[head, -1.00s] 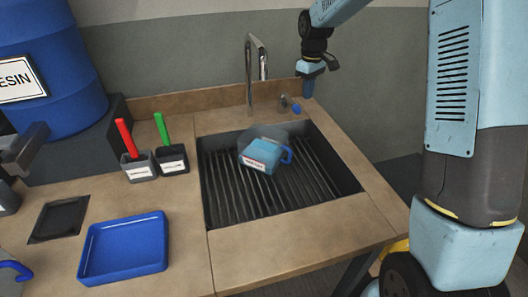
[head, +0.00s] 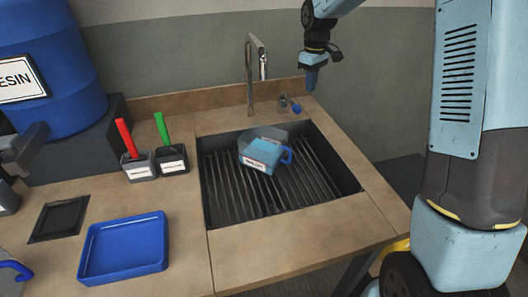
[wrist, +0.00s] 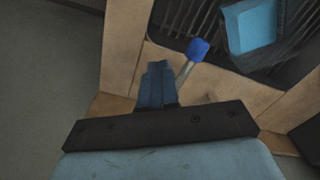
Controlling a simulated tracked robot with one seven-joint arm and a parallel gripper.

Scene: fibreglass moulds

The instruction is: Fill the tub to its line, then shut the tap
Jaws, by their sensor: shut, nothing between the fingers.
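A blue tub (head: 262,154) with a white label and a side handle stands in the sink, below the tap's spout. The wrist view shows its pale blue inside (wrist: 252,27). I cannot make out its line or its level. The tap (head: 251,75) is a tall bent metal spout, and I see no stream from it. Its lever with a blue knob (head: 296,108) sits at the sink's back right and also shows in the wrist view (wrist: 197,50). My gripper (head: 311,85) is shut and empty, above and just right of the knob. In the wrist view its fingers (wrist: 156,80) are left of the lever.
The slatted dark sink (head: 225,190) is set in a tan worktop (head: 300,232). To its left are a blue tray (head: 120,270), a red-handled brush (head: 126,138) and a green-handled brush (head: 162,130) in holders, and a blue resin drum (head: 60,75). A grey wall stands behind.

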